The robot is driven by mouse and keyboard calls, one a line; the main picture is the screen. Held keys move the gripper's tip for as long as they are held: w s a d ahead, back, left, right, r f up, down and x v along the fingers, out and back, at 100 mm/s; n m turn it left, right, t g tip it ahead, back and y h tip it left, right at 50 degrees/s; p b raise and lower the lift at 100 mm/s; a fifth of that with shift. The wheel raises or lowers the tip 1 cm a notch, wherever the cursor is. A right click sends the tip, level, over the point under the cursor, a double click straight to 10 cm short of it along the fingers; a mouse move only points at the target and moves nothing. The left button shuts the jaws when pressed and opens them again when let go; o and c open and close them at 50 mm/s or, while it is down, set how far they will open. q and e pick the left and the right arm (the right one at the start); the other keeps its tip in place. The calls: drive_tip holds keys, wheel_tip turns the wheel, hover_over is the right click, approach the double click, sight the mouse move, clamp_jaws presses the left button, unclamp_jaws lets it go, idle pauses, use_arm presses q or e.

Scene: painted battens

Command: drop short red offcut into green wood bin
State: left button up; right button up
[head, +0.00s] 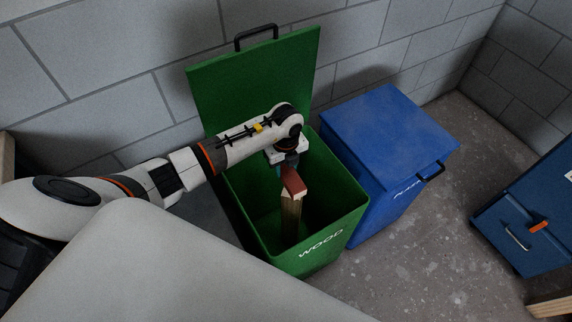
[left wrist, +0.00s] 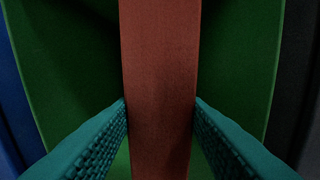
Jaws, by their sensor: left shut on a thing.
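The green wood bin (head: 338,220), marked WOOD, stands against the wall with its lid (head: 250,80) raised. My left gripper (head: 287,168) is over the bin's opening, shut on the red offcut (head: 294,184). In the left wrist view the red offcut (left wrist: 160,70) runs between the two teal fingers, with green bin walls on both sides. In the head view a bare wood-coloured length (head: 291,218) shows directly below the red face, inside the bin's outline. I cannot tell whether it is part of the offcut or a separate piece. My right gripper is not in view.
A blue bin (head: 390,130) with a closed lid and black handle stands close to the right of the green bin. A dark blue box (head: 535,215) with an orange-marked handle is at the right edge. Grey floor (head: 400,255) between them is clear.

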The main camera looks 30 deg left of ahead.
sight(286, 169)
use_arm(q)
drive_tip(key=o, duration=1.1)
wheel_tip(286, 169, up, 12)
drive_tip(key=shift+f, duration=0.1)
